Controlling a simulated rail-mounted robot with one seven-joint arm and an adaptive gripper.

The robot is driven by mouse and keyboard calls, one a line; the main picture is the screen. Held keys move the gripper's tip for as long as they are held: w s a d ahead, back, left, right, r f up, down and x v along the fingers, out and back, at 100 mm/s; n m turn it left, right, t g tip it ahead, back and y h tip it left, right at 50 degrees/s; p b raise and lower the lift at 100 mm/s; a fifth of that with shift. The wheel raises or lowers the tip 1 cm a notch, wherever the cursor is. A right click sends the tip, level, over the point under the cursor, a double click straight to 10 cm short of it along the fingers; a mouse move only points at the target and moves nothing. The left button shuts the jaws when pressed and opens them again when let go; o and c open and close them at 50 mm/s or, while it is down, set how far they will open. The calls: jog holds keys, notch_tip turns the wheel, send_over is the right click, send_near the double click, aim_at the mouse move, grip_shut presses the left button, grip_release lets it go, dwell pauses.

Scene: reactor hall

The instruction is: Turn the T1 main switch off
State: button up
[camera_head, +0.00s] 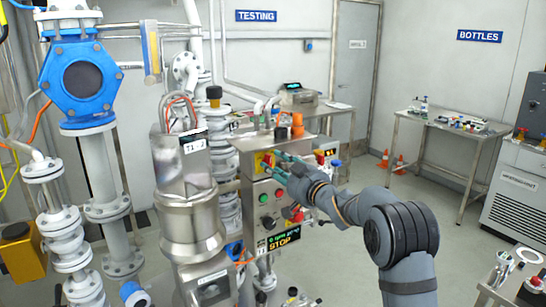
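The T1 control box (250,215) is a grey metal panel in the middle of the head view. A yellow plate with a red part (258,162), which looks like the main switch, is at its upper left; its exact position is too small to read. My gripper (271,163) has teal fingers and reaches from the right to this switch, partly covering it. I cannot tell whether the fingers touch it or how far apart they are.
A steel vessel (190,215) with a T1 label stands just left of the box. Orange and dark parts (297,124) stand on the box's top. Another panel with a red and yellow switch (322,158) sits behind my gripper.

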jog(key=shift+x, duration=0.9)
jog(key=shift+c, duration=1.3)
grip_shut()
